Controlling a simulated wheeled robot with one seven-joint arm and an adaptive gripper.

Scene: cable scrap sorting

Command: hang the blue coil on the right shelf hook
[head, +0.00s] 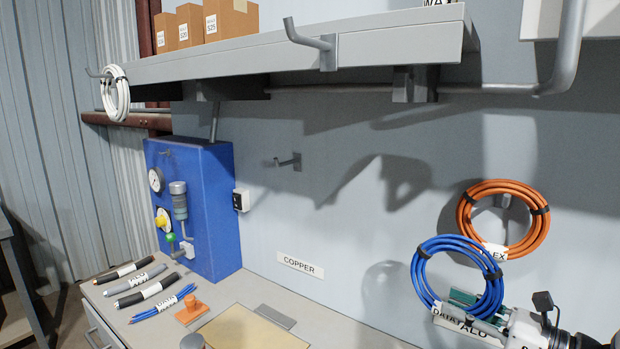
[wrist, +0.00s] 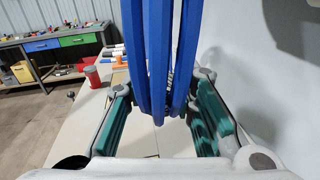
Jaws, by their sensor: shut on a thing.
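The blue coil (head: 417,275) is at the lower right in the head view, upright, with black ties and a white label at its lower edge. My gripper (head: 466,308) is shut on the lower part of the coil. In the wrist view the blue strands (wrist: 160,50) rise between the green finger pads of my gripper (wrist: 160,112). The right shelf hook (head: 310,42) is on the shelf's front edge, up and left of the coil. It is empty and well apart from the coil.
A white coil (head: 115,94) hangs on the left shelf hook. An orange coil (head: 539,228) hangs on the wall close behind the blue coil. An empty wall hook (head: 288,162) is above the COPPER label.

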